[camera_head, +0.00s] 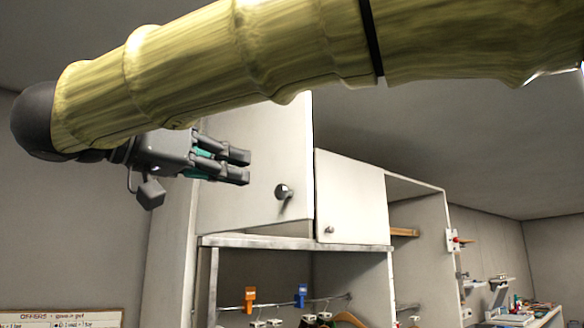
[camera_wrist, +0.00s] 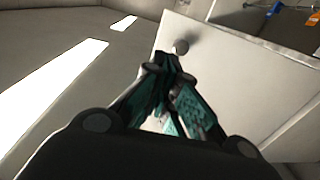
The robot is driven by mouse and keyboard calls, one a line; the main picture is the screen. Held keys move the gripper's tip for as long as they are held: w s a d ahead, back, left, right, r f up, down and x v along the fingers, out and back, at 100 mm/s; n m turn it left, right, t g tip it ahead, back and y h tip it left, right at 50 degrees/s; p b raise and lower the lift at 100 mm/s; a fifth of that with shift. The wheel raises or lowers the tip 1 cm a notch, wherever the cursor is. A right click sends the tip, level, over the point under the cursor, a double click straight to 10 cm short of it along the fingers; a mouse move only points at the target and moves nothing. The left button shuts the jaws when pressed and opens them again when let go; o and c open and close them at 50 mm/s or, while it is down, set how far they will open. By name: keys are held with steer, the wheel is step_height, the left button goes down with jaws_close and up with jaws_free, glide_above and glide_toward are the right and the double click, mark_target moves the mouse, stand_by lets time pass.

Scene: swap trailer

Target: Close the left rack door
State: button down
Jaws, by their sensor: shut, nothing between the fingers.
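The left rack door (camera_head: 245,195) is a white panel with a round grey knob (camera_head: 284,192) near its lower right corner. It stands partly open, its right edge swung out from the cabinet front. In the wrist view the door (camera_wrist: 235,85) fills the right half, and the knob (camera_wrist: 181,47) shows just beyond my fingertips. My gripper (camera_head: 248,167) is shut and empty, to the left of the knob in the head view and in front of the door panel. I cannot tell whether it touches the door. My arm hides the door's top.
Below is an open bay with a rail, orange (camera_head: 250,298) and blue (camera_head: 301,294) tags and hangers. An offers board (camera_head: 60,318) is at lower left. A cluttered counter (camera_head: 520,315) is at far right.

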mark_target(304, 184)
steer(key=shift+d+r+p, duration=0.1)
steer(key=shift+r+p, duration=0.1)
steer(key=shift+p, duration=0.15)
steer(key=p+x, duration=0.1)
steer(key=x, duration=0.3)
steer(key=p+x, duration=0.1)
steer(key=x, duration=0.2)
steer(key=p+x, duration=0.1)
steer(key=x, duration=0.3)
steer(key=shift+w+d+f+p, duration=0.25)
steer(key=shift+p, duration=0.05)
